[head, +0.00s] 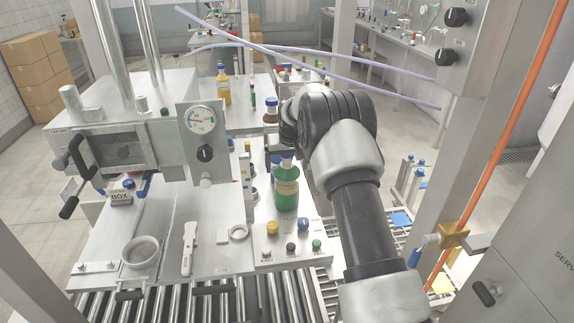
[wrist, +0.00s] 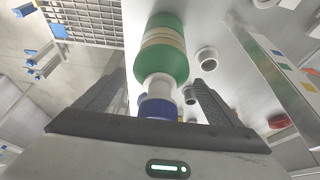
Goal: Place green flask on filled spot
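The green flask (head: 287,190) has a pale label band and a blue cap, and stands upright on the grey metal counter in the head view. In the wrist view the green flask (wrist: 163,50) extends away from my gripper. My gripper (wrist: 160,88) is open, with one finger on each side of the flask's white neck and blue cap (wrist: 158,106). Gaps show between the fingers and the neck. In the head view my arm partly hides the gripper. I cannot make out which place is the filled spot.
Yellow (head: 272,228), black and green (head: 317,244) knobs sit on the counter in front of the flask. A brown bottle (head: 271,112) and a yellow bottle (head: 223,88) stand farther back. A gauge panel (head: 202,140) rises at left. A roller conveyor (head: 200,303) runs along the front.

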